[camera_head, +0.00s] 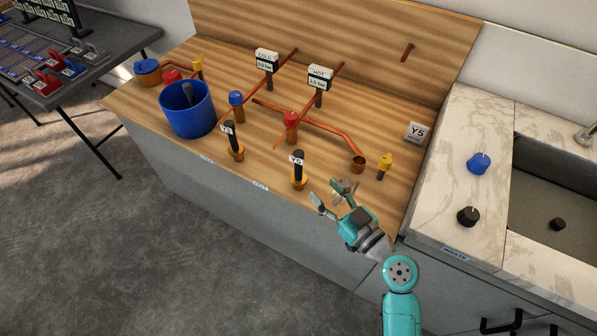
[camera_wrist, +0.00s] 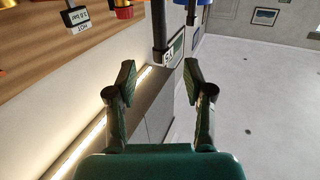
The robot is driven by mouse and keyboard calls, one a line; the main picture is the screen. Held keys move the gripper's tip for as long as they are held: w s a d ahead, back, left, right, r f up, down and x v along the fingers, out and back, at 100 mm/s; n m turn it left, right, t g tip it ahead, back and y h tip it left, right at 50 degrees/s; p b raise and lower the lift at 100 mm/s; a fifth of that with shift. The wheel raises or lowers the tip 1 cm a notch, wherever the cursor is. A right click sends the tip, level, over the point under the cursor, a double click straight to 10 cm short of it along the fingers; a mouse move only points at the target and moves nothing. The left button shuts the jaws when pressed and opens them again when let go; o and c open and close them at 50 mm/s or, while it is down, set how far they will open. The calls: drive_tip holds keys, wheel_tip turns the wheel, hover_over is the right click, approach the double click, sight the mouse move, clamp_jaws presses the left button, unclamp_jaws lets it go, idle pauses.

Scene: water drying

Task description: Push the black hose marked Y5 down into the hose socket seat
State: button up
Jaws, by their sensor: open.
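A black hose with a white tag (camera_head: 298,172) stands upright in an orange socket seat (camera_head: 298,184) near the counter's front edge. In the wrist view the black hose (camera_wrist: 159,24) shows beyond my fingertips, roughly in line with the gap, beside a tag that reads Y5. How deep the hose sits in its seat cannot be told. My gripper (camera_head: 330,194) is open and empty, in front and to the right of the hose, apart from it. It also shows in the wrist view (camera_wrist: 156,80), with nothing between the fingers.
A second tagged black hose (camera_head: 231,134) stands behind left, near a blue bucket (camera_head: 187,110). A red-topped valve (camera_head: 291,126), copper pipes and a yellow-handled valve (camera_head: 385,165) stand around. A white Y5 plate (camera_head: 417,132) is at the right. A marble sink counter (camera_head: 460,135) adjoins.

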sight(301, 165)
drive_tip(key=shift+r+x, duration=0.2)
drive_tip(key=shift+x, duration=5.35)
clamp_jaws()
